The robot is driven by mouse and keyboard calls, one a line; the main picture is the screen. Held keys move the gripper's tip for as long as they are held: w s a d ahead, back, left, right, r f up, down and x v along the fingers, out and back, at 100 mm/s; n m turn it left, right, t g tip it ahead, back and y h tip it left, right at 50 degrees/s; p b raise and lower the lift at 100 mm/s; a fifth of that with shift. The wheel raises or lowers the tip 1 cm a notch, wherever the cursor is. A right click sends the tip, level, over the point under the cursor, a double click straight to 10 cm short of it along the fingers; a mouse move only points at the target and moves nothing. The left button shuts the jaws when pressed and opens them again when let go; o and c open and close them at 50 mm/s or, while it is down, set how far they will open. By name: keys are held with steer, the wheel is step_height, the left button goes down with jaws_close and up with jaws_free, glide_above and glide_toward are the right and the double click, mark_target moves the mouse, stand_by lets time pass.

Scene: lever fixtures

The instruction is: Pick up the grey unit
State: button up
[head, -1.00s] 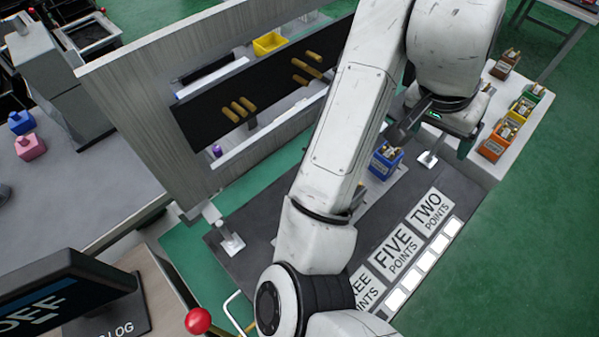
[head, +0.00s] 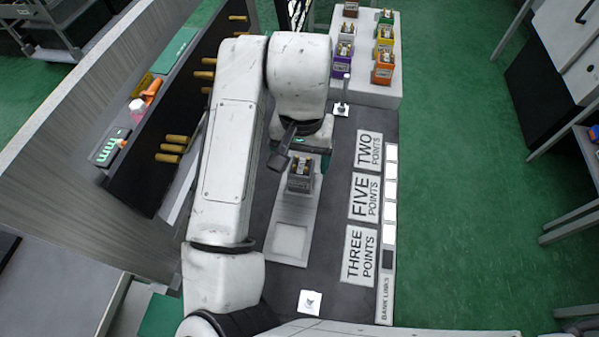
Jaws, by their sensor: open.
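A grey unit (head: 300,183), a small box with a label and light pieces in its top, stands upright on a pale grey strip (head: 289,215) on the dark table. Its upper part is close to my gripper (head: 303,160), which reaches down over it from the arm. The gripper is open; one finger with a green side shows at the right of the unit, while the other finger is mostly hidden. I cannot tell whether the fingers touch the unit.
Several coloured units, including a purple one (head: 343,66) and an orange one (head: 383,66), stand on a white block (head: 375,94) at the back. A black panel (head: 165,140) with wooden pegs stands at left. Point cards (head: 364,196) lie at right.

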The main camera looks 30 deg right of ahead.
mark_target(301, 164)
step_height(301, 164, down, 5)
steer(key=shift+f+p, duration=0.1)
steer(key=shift+p, duration=0.3)
steer(key=c, duration=1.1)
steer(key=shift+c, duration=0.2)
